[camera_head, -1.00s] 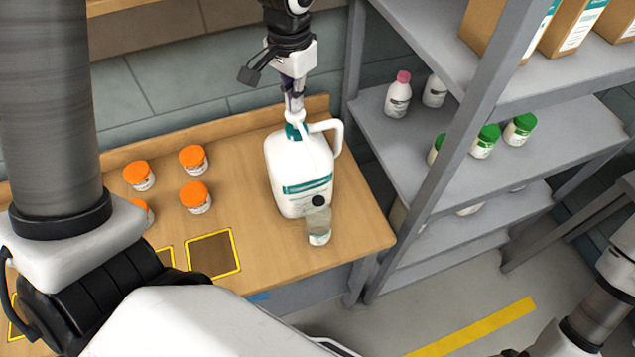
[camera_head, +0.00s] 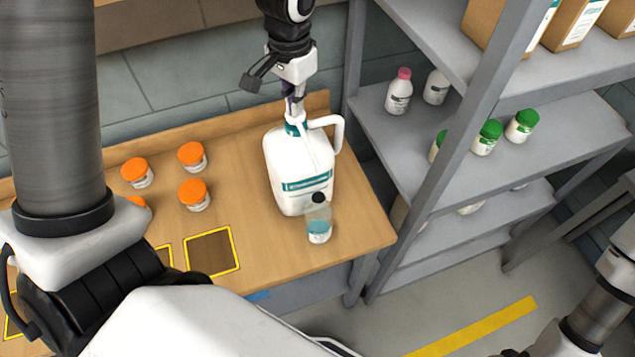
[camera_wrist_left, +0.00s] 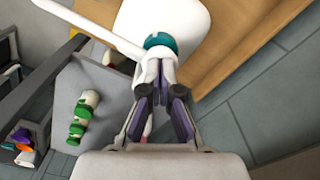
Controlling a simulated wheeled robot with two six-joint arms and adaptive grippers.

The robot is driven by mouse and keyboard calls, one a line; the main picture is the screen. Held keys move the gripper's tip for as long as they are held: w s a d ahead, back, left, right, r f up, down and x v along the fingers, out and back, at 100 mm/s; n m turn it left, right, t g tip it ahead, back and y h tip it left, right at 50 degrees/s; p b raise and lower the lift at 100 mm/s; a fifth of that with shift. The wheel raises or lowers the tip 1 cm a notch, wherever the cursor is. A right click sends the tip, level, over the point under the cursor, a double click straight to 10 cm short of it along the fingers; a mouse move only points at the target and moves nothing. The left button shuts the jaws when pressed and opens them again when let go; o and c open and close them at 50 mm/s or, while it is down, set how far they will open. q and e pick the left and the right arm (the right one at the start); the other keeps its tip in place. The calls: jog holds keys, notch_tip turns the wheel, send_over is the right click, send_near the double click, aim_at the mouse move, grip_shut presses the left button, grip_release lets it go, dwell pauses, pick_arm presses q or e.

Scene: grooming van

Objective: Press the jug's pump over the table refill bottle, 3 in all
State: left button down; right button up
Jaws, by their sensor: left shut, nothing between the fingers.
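The white jug (camera_head: 298,170) with a teal label stands upright near the table's right end. Its white pump head with a teal collar (camera_wrist_left: 162,40) shows in the left wrist view. My left gripper (camera_head: 293,110) points down from above with its fingers shut and empty, at the top of the pump; the fingers (camera_wrist_left: 165,90) overlap the pump head in the wrist view, so exact contact is hard to see. The clear refill bottle (camera_head: 319,228) stands in front of the jug, with teal liquid low inside and a black round part above it. My right gripper is out of view.
Several orange-lidded jars (camera_head: 194,194) stand on the wooden table (camera_head: 275,270) to the left, near yellow-outlined squares (camera_head: 212,252). A grey shelf (camera_head: 385,135) with bottles and green-lidded jars stands close on the right.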

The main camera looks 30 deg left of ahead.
pick_arm(q)
jog(key=shift+r+p, duration=1.65)
jog(key=shift+r, duration=0.2)
jog(key=shift+f, duration=0.15)
